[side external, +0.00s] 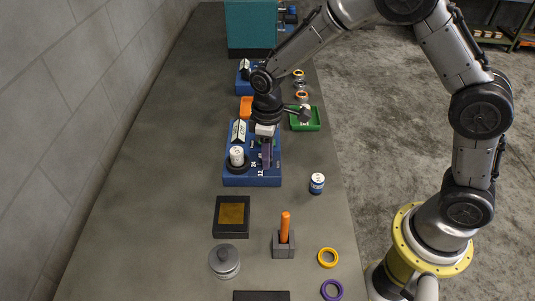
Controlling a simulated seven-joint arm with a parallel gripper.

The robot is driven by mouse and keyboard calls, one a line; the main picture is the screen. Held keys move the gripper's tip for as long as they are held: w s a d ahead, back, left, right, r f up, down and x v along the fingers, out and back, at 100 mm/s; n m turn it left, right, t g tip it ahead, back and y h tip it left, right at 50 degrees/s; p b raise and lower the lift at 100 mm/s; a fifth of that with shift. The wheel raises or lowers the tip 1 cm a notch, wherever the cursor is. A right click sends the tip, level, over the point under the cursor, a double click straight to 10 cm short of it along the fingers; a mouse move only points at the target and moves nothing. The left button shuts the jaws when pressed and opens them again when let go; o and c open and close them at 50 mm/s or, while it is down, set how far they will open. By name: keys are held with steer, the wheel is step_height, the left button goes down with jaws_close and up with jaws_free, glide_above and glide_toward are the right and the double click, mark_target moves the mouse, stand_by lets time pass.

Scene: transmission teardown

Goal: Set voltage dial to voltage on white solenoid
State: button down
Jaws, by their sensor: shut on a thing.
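The blue test box (252,180) stands on the bench in the side external view, with white voltage numbers on its right part, including what looks like 24 and 12. The white solenoid (237,157) stands upright in a dark round socket at the box's left; its label is too small to read surely. My gripper (266,158) points down over the right part of the box, among the numbers. It is shut on the voltage dial, which is mostly hidden by the fingers, so its setting cannot be read.
A blue-and-white solenoid (317,183) stands right of the box. The bench's left side is clear.

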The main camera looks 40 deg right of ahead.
steer(key=shift+r, duration=0.1)
steer(key=c, duration=0.6)
jaws_free()
step_height(320, 180, up, 14)
steer(key=shift+f, duration=0.1)
